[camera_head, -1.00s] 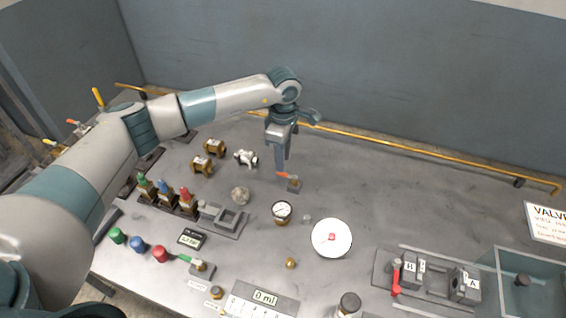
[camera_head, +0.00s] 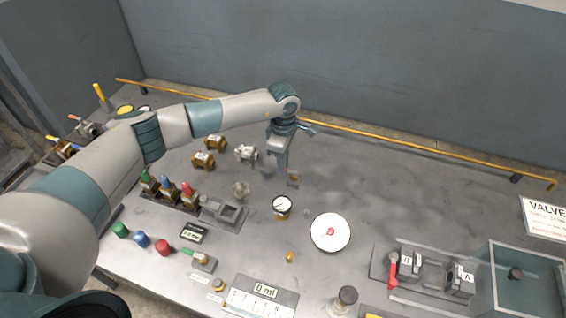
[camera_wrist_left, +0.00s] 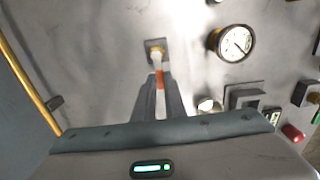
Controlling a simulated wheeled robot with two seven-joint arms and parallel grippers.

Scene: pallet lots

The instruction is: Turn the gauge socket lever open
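The gauge socket (camera_head: 293,179) is a small brass fitting on a dark square plate on the bench. It also shows in the left wrist view (camera_wrist_left: 155,46). Its orange-red lever (camera_wrist_left: 160,80) points from the fitting back toward my left gripper (camera_wrist_left: 161,88). The lever lies between the two fingers, which sit close on either side of it. In the head view my left gripper (camera_head: 281,172) points down just left of the socket and hides the lever. A round dial gauge (camera_head: 282,205) stands nearby; it also shows in the left wrist view (camera_wrist_left: 232,42). My right gripper is not in view.
Brass and silver valves (camera_head: 203,160) lie left of the gripper. Green, blue and red-topped valves (camera_head: 167,190) stand front left. A white round dial (camera_head: 330,232) lies front right. A yellow rail (camera_head: 400,146) runs along the back. The bench right of the socket is clear.

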